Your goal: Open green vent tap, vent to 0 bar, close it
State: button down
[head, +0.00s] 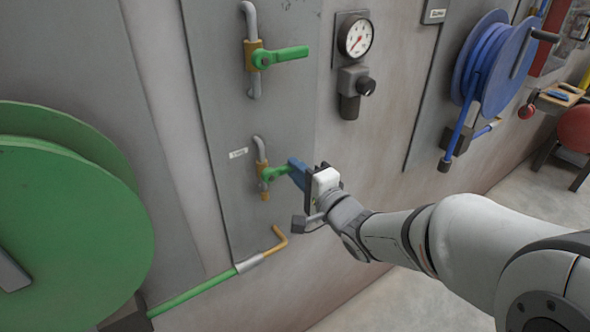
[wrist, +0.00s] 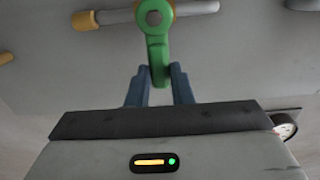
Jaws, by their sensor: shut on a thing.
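The lower green tap handle (head: 276,173) sits on a small pipe with a brass fitting on the grey wall panel. The handle points to the right, across the upright pipe. My gripper (head: 296,170) has its blue fingers on the handle's outer end. In the wrist view the green handle (wrist: 157,45) runs down between the two blue fingers (wrist: 160,85), which are shut on it. A round gauge (head: 356,37) with a white face is at the upper right of the panel; its reading is too small to tell.
A second green-handled tap (head: 280,56) is higher on the same panel, its handle also to the right. A large green hose reel (head: 70,220) stands left, a blue reel (head: 495,65) right. A brass pipe end (head: 279,241) juts out below my gripper.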

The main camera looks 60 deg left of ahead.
jog(key=shift+w+f, duration=0.1)
jog(key=shift+f, duration=0.05)
jog(key=c, duration=1.5)
grip_release()
jog(key=shift+o, duration=1.1)
jog(key=w+d+b, duration=0.1)
jog(key=d, duration=0.6)
jog(key=shift+d+b, duration=0.4)
